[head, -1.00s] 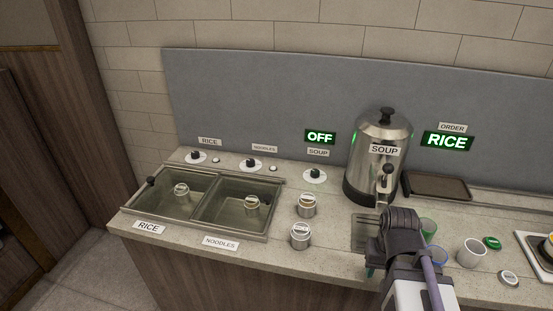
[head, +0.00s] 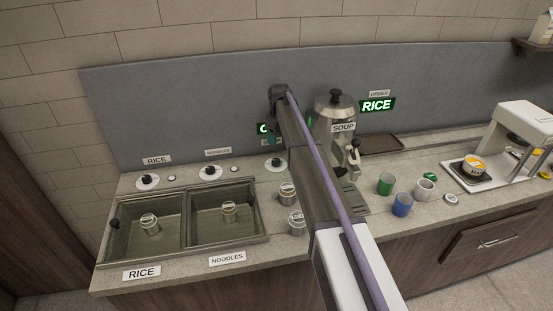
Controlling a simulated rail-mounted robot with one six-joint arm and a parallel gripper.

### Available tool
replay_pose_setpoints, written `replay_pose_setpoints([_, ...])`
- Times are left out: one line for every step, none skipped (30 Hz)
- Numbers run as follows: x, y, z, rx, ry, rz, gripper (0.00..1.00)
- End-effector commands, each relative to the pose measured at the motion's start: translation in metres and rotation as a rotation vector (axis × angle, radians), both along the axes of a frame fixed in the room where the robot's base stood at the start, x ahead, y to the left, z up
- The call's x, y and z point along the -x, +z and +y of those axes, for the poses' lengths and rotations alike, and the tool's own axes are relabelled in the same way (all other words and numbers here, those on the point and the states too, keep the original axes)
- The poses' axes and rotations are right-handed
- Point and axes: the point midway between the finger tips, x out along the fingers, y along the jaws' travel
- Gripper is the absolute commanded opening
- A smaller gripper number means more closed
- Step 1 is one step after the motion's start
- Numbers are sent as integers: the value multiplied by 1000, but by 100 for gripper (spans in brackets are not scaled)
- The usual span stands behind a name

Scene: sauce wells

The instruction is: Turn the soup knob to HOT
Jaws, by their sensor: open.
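The soup knob (head: 274,163) is a black knob on a white round plate, on the counter at the foot of the grey back panel. It stands just left of my arm. My gripper (head: 268,142) points down just above and behind the knob in the picture, with its fingers open and small. Whether it touches the knob cannot be told. The green soup display (head: 262,128) is mostly hidden by my arm; only its first letter shows. The steel soup urn (head: 335,112), labelled SOUP, stands right of my arm.
Rice (head: 147,182) and noodles (head: 210,171) knobs sit to the left, behind two sunken wells (head: 186,225). Steel canisters (head: 288,193) stand close in front of the soup knob. Green (head: 386,184), blue (head: 402,205) and white (head: 425,189) cups stand at right.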

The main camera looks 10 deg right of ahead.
Motion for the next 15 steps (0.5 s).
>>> replay_pose_setpoints([1, -1, 0, 0, 1, 0, 65])
replay_pose_setpoints([3, -2, 0, 0, 1, 0, 65])
replay_pose_setpoints([3, -4, 0, 0, 0, 0, 65])
replay_pose_setpoints([3, -6, 0, 0, 0, 0, 65])
replay_pose_setpoints([4, -10, 0, 0, -1, 0, 65])
replay_pose_setpoints([4, -16, 0, 0, -1, 0, 65])
replay_pose_setpoints([4, -21, 0, 1, -1, -1, 65])
replay_pose_setpoints([4, -27, 1, 1, -2, -1, 65])
replay_pose_setpoints([5, -35, 1, 1, -2, -1, 65])
replay_pose_setpoints([5, -43, 1, 1, -2, -1, 65])
replay_pose_setpoints([5, -50, 1, 1, -2, -1, 65])
replay_pose_setpoints([6, -60, 2, 1, -3, -1, 65])
replay_pose_setpoints([6, -68, 2, 1, -3, -1, 65])
replay_pose_setpoints([6, -75, 2, 1, -3, -1, 65])
replay_pose_setpoints([7, -85, 3, 1, -3, -1, 65])
